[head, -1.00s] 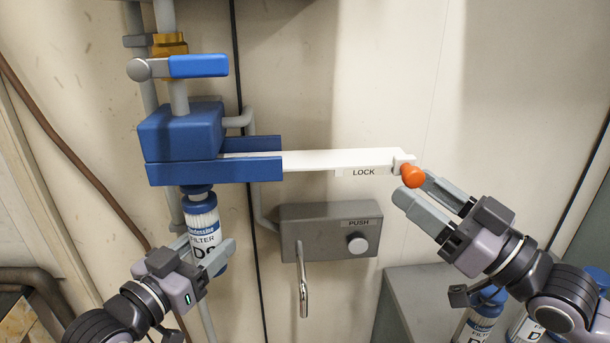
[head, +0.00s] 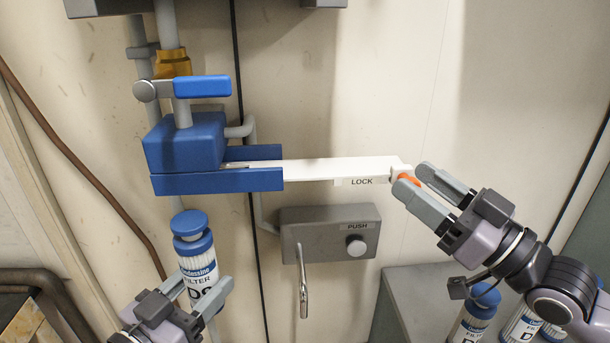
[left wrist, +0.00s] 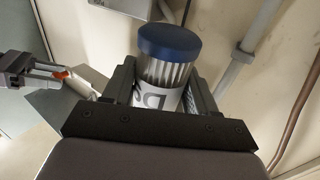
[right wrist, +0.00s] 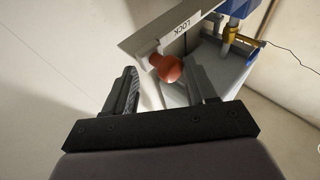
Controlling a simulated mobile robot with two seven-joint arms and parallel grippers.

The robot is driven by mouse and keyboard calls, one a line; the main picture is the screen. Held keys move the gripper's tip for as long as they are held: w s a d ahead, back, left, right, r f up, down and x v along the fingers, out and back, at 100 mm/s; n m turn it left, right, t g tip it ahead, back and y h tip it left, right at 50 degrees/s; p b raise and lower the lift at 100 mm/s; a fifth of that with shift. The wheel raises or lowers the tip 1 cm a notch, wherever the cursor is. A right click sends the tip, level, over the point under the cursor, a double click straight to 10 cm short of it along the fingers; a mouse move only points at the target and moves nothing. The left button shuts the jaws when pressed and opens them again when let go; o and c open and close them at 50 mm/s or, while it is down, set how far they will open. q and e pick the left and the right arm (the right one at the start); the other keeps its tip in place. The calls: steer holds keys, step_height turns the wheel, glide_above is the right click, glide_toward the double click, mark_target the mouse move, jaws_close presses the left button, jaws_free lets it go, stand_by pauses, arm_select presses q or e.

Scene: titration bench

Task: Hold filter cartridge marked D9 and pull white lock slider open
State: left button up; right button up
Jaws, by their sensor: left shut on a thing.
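The filter cartridge (head: 198,262), white with blue caps and a partly covered D9 mark, is between the fingers of my left gripper (head: 198,290), shut on it. It hangs below the blue housing (head: 185,148), with a gap between them. The left wrist view shows its blue cap (left wrist: 168,40) and pleated body. The white lock slider (head: 325,168), labelled LOCK, sticks out rightward from the blue housing. Its orange knob (right wrist: 166,68) lies between the spread fingers of my right gripper (head: 426,188). In the head view those fingers partly hide the knob.
A grey box with a PUSH button (head: 356,245) is on the wall below the slider. A blue-handled valve (head: 200,86) and pipes are above the housing.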

arm_select(q)
steer(key=s+p, duration=0.1)
steer(key=s, duration=0.5)
steer(key=shift+s, duration=0.15)
steer(key=shift+s+d, duration=0.1)
stand_by(0.5)
